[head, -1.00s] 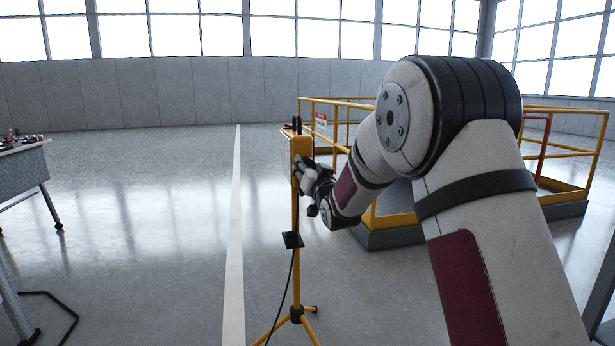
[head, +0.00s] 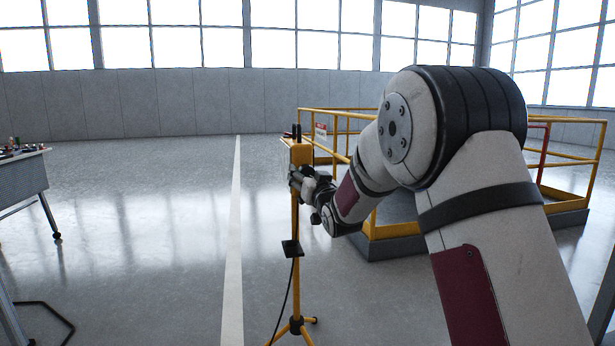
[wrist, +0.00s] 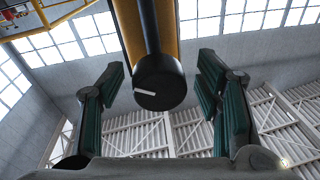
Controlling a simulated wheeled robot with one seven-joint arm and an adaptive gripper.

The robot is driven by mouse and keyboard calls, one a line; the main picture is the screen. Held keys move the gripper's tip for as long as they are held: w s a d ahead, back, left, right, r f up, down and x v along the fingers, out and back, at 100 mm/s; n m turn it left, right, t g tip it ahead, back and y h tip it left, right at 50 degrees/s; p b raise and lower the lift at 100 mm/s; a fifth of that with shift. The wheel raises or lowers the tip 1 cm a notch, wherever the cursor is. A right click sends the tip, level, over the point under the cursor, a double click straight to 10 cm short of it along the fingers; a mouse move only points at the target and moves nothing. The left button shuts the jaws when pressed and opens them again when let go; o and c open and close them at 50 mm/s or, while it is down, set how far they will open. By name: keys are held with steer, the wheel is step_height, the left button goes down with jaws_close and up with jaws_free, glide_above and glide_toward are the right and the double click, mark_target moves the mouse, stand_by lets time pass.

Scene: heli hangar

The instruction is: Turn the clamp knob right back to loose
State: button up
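The clamp knob (wrist: 160,82) is a round black cap with a white pointer line, on a dark shaft in front of a yellow post (wrist: 167,20). My gripper (wrist: 160,95) is open, with one green-padded finger on each side of the knob and a visible gap on both sides. In the head view, my gripper (head: 295,180) is at the upper part of the yellow tripod stand (head: 295,222), just below its head. The knob is hidden there by my gripper.
A yellow-railed platform (head: 395,240) stands behind and right of the stand. A table with small items (head: 22,175) is at the far left. A black cable (head: 284,300) hangs from the stand. The floor left of the stand is clear, with a white line (head: 234,240).

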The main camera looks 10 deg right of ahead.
steer(key=s+f, duration=0.1)
steer(key=s, duration=1.1)
steer(key=shift+d+f, duration=0.2)
steer(key=shift+d, duration=0.25)
steer(key=s+f+g, duration=0.3)
steer(key=s+g, duration=0.3)
steer(key=s, duration=1.2)
steer(key=s+a+f+g+h, duration=0.1)
steer(key=s+f+g, duration=0.4)
steer(key=s, duration=1.2)
steer(key=s+f+g, duration=0.2)
steer(key=s+g, duration=0.6)
steer(key=s, duration=1)
step_height(320, 180, up, 36)
steer(key=t+p, duration=0.3)
steer(key=p, duration=3.1)
steer(key=shift+w+d+n+t, duration=0.25)
steer(key=shift+w+n+t, duration=0.1)
steer(key=shift+n+t, duration=0.05)
